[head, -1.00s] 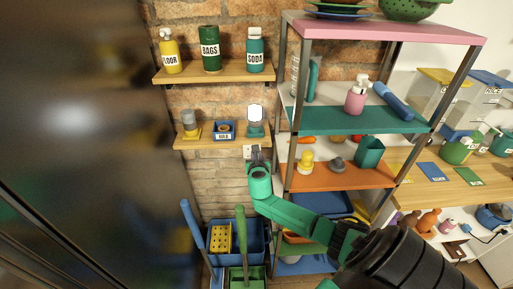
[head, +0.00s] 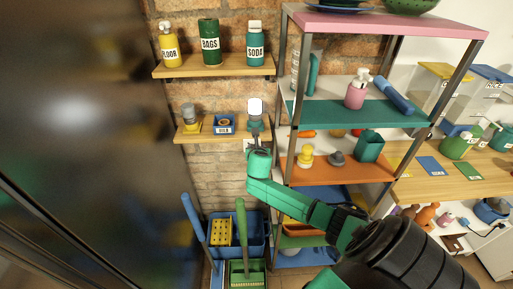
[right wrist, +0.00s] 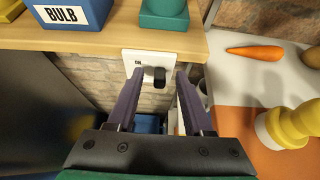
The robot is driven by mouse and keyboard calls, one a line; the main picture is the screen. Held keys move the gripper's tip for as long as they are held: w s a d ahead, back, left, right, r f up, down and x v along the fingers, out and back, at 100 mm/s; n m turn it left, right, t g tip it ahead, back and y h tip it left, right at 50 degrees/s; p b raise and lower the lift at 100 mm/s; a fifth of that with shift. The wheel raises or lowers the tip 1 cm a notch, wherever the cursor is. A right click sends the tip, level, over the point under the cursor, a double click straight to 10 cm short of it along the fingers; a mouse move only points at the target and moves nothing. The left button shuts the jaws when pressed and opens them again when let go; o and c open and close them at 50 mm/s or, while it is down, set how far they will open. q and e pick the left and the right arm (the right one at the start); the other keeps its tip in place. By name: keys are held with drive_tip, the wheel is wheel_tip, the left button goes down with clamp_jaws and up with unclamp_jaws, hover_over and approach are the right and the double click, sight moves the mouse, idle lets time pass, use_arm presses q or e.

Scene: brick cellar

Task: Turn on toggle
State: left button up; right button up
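The toggle (right wrist: 159,77) is a small black lever on a white wall plate (right wrist: 139,65), fixed to the brick wall just below the small wooden shelf in the right wrist view. In the head view my right arm mostly hides the plate. My right gripper (right wrist: 156,86) is open and empty, with one dark finger on each side of the toggle and a gap on both sides. It also shows in the head view (head: 256,134) just below the front edge of the small shelf. My left gripper is not in view.
The small wooden shelf (head: 213,138) holds a blue BULB box (right wrist: 73,14) and a teal-based item with a white top (head: 255,106). A metal-framed rack (head: 283,100) stands close on the right. A blue bin (head: 252,231) with long handles stands below.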

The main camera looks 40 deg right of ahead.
drive_tip(key=b+v, duration=0.1)
drive_tip(key=v, duration=1.3)
drive_tip(key=shift+a+r+b, duration=0.2)
drive_tip(key=shift+b, duration=0.2)
drive_tip(key=shift+s, duration=0.1)
